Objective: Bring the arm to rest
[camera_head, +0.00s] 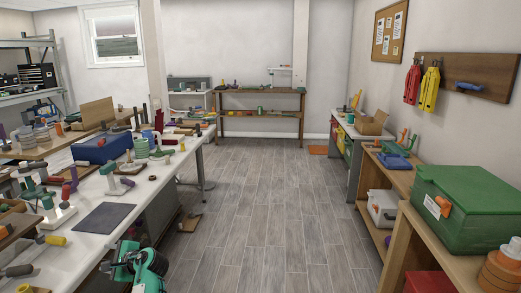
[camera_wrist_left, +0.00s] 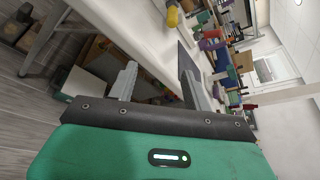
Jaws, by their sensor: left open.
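My left gripper (camera_head: 114,266) is low in the head view, beside the right edge of the white-topped workbench (camera_head: 85,250). In the left wrist view its two grey fingers (camera_wrist_left: 160,84) are spread apart with nothing between them. Its green and black arm part covers the lower part of that view. The bench edge runs behind the fingers there. I cannot tell exactly how far the gripper is from the bench. My right gripper is in neither view.
The bench holds a dark mat (camera_head: 104,218), a blue box (camera_head: 102,147) and several tools. A wooden shelf unit with a green case (camera_head: 470,208) stands at the right. The wood-plank floor (camera_head: 270,215) between is clear. A low rack (camera_head: 260,112) stands at the back wall.

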